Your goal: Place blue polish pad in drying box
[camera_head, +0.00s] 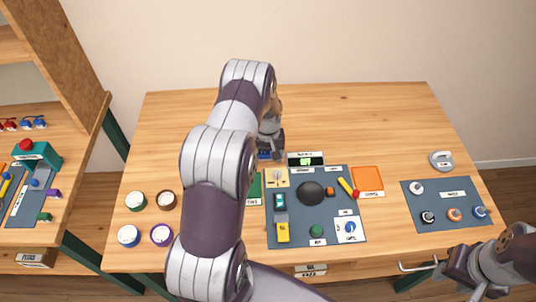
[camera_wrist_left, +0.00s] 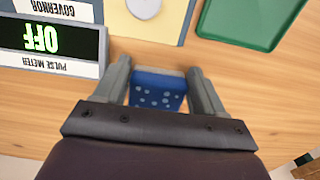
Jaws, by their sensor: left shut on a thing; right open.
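The blue polish pad (camera_wrist_left: 158,92), a blue block with pale dots and a light edge, sits between the two fingers of my left gripper (camera_wrist_left: 160,85), which is shut on it. In the head view a bit of the blue pad (camera_head: 264,155) shows under my left gripper (camera_head: 270,154), behind the mat, left of the pulse meter. A green tray (camera_head: 254,189) is partly hidden by my left arm; it also shows in the left wrist view (camera_wrist_left: 250,20). An orange tray (camera_head: 367,178) lies right of the mat. I cannot tell which is the drying box. My right gripper (camera_head: 472,288) is open at the lower right.
The pulse meter (camera_head: 305,160) reads OFF in the left wrist view (camera_wrist_left: 45,42). The dark mat (camera_head: 285,235) holds a black disc (camera_head: 311,193) and several small parts. Several jars (camera_head: 136,201) stand at left. A second mat (camera_head: 450,190) with knobs lies right. The table's back is clear.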

